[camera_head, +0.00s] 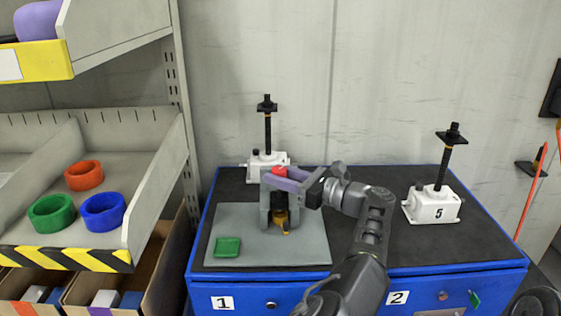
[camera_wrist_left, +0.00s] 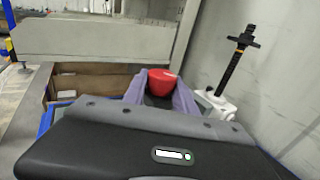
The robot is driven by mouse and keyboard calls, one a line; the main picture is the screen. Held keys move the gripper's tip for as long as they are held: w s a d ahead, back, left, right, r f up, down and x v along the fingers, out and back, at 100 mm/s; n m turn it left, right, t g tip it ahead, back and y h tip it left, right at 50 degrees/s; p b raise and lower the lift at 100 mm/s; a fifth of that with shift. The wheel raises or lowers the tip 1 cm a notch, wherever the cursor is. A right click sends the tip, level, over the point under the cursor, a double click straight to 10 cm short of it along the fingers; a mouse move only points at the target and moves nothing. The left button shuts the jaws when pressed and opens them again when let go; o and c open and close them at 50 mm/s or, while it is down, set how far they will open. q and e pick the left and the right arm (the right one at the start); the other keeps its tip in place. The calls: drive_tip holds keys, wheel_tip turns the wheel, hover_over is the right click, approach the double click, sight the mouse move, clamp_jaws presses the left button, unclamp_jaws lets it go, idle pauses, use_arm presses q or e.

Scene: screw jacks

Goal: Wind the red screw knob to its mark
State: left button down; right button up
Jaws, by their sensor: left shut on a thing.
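The red screw knob (camera_head: 279,171) sits on top of a small grey press frame (camera_head: 265,207), which stands on a grey base plate (camera_head: 300,246). My left gripper (camera_head: 276,178), with purple fingers, reaches in from the right and is shut on the knob. In the left wrist view the red knob (camera_wrist_left: 161,82) shows between the two purple fingers. Below the knob, inside the frame, is a dark screw part with a yellow-orange piece (camera_head: 283,222). The mark cannot be made out. My right gripper is not in view.
A green block-like tray (camera_head: 227,247) lies on the plate. A white screw jack (camera_head: 266,162) stands behind the frame, and another marked 5 (camera_head: 433,206) stands to the right. A shelf (camera_head: 142,215) with coloured rings is at left.

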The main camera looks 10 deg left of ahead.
use_arm(q)
drive_tip(key=shift+a+r, duration=0.2)
drive_tip(key=shift+r, duration=0.1)
drive_tip(key=c, duration=1.3)
unclamp_jaws()
drive_tip(key=shift+o, duration=0.6)
drive_tip(key=shift+a, duration=0.15)
drive_tip(key=shift+o, duration=0.9)
drive_tip(key=shift+f, duration=0.1)
